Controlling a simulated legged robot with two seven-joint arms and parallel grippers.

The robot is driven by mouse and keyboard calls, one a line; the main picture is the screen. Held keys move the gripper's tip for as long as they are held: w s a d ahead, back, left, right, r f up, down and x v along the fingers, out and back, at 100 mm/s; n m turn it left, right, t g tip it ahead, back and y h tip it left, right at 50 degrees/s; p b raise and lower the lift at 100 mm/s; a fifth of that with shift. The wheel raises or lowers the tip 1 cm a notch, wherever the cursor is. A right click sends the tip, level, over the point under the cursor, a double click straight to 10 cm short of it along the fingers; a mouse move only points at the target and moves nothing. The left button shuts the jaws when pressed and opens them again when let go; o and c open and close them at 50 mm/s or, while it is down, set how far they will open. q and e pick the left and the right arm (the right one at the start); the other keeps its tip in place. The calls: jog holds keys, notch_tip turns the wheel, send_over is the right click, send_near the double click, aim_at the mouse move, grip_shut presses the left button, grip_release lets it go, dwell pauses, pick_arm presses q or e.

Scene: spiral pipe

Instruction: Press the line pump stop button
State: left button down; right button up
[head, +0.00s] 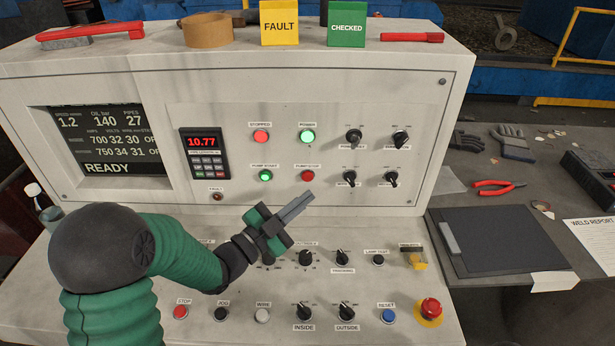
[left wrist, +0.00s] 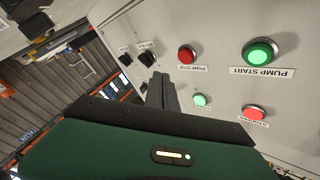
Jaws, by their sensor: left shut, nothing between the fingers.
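The red pump stop button (head: 308,176) is on the upright face of the console, right of the green pump start button (head: 265,176). My left gripper (head: 306,201) is shut and empty. In the head view its fingertips point up and right and appear just below the pump stop button, with a gap between. In the left wrist view the pump stop button (left wrist: 187,55) is above and right of the fingertips (left wrist: 160,80), and its label shows upside down. No contact with the button is visible. My right gripper is in neither view.
The lit red stopped lamp (head: 261,136) and green power lamp (head: 307,137) are above. Several black knobs (head: 353,136) are to the right. Below, the sloped desk holds more knobs, a red stop button (head: 180,311) and an emergency button (head: 430,307).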

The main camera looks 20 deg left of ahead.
aim_at(307, 177)
pick_arm(q)
jog(key=w, duration=0.1)
jog(key=w+a, duration=0.1)
jog(key=w, duration=0.1)
jog(key=shift+w, duration=0.1)
jog(key=shift+w, duration=0.15)
dwell(1.9)
jog(key=shift+w+a+b, duration=0.1)
jog(key=shift+w+b, duration=0.15)
jog(key=shift+b, duration=0.05)
jog(key=shift+w+a+r, duration=0.1)
jog(key=shift+w, duration=0.2)
dwell(0.4)
dwell(0.4)
jog(key=shift+s+d, duration=0.25)
jog(key=shift+s, duration=0.5)
